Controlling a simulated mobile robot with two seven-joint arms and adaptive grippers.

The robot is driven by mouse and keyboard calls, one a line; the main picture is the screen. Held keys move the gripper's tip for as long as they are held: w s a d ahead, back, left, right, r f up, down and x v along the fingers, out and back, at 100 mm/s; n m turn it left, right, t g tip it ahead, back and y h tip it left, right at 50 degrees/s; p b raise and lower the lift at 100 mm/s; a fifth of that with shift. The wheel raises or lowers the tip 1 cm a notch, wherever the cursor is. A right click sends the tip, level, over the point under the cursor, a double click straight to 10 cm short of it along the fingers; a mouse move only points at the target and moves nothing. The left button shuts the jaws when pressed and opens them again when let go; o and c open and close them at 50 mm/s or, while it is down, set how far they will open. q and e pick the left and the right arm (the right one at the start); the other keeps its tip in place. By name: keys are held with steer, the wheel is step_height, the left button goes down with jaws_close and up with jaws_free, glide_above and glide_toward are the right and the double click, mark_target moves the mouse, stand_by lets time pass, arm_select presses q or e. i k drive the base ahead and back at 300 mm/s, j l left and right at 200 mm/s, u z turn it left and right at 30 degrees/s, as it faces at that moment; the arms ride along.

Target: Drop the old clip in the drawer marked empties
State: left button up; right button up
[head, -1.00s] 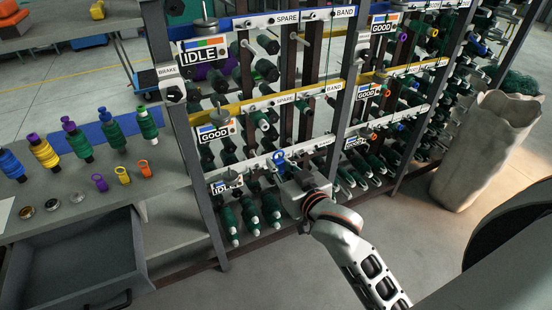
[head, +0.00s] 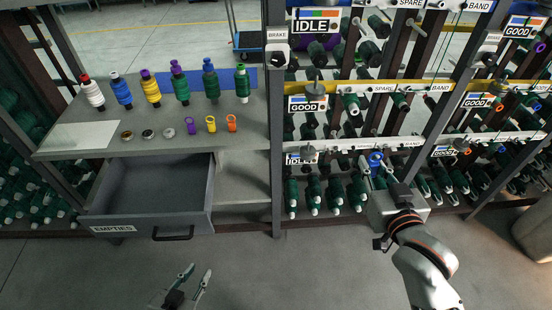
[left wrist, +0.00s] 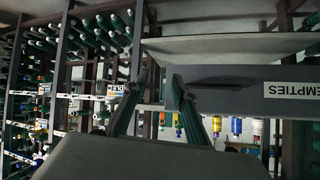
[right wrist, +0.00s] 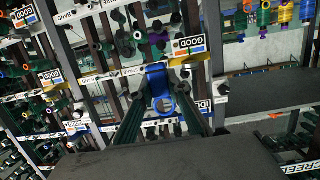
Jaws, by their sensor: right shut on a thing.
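A blue ring-shaped clip (head: 376,159) is held in my right gripper (head: 377,167), in front of the lower rack rail. In the right wrist view the clip (right wrist: 158,88) sits between the fingers; I cannot tell whether it still touches the rail. The drawer marked EMPTIES (head: 196,222) is pulled open below the bench at left, and its visible floor is bare. Its labelled front (left wrist: 240,95) also shows in the left wrist view. My left gripper (head: 199,271) is open and empty, low in front of the drawer.
The bench (head: 90,120) carries several coloured spools, three small round discs, and purple (head: 191,126), yellow (head: 210,124) and orange (head: 231,123) clips. A rack post (head: 276,180) stands between drawer and right gripper. The floor in front is clear.

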mark_target(146, 195)
steer(key=u, duration=0.7)
steer(key=i+l+u, duration=0.1)
steer(key=i+u, duration=0.2)
steer(key=i+l+u, duration=0.25)
steer(key=i+l, duration=0.2)
steer(key=i, duration=0.15)
